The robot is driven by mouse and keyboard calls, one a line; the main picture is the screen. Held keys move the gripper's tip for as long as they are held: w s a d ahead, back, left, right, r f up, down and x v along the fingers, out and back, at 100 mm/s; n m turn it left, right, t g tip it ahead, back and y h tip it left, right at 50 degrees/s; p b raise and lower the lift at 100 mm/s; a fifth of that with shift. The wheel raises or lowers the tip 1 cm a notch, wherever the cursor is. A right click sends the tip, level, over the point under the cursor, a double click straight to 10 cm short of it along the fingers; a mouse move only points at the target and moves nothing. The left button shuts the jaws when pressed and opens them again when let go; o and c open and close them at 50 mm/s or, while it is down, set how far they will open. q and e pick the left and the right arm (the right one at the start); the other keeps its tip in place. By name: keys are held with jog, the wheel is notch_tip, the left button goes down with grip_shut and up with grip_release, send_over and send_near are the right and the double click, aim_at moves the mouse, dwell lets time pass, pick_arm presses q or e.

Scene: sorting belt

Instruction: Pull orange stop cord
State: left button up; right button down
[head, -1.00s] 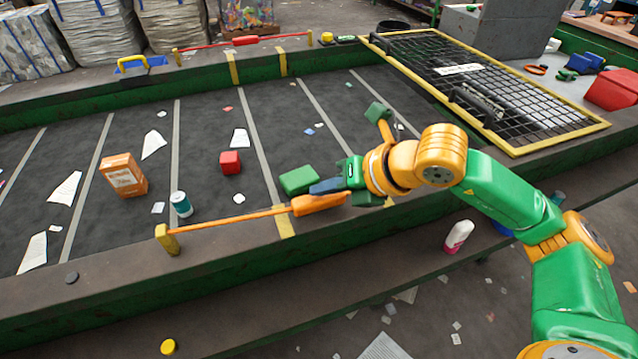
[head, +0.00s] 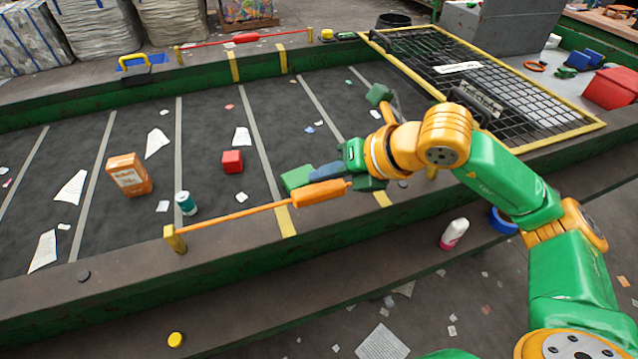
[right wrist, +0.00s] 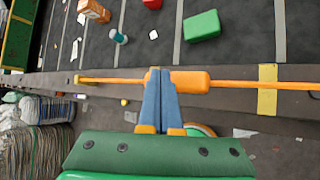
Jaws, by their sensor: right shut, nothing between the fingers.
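The orange stop cord (head: 238,214) runs along the near edge of the belt from a yellow post (head: 174,239). My right gripper (head: 314,173) is above the near belt edge, by the handle. My left gripper is not in view.
On the belt are a green block (head: 297,177), a red cube (head: 232,162), an orange box (head: 129,175), a can (head: 185,203) and paper scraps. A red cord (head: 246,38) runs along the far edge. A yellow-framed mesh guard (head: 480,80) stands right.

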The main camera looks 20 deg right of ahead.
aim_at(324, 191)
jog(key=shift+r+p, duration=1.95)
jog(key=shift+r, duration=0.65)
jog(key=shift+f, duration=0.1)
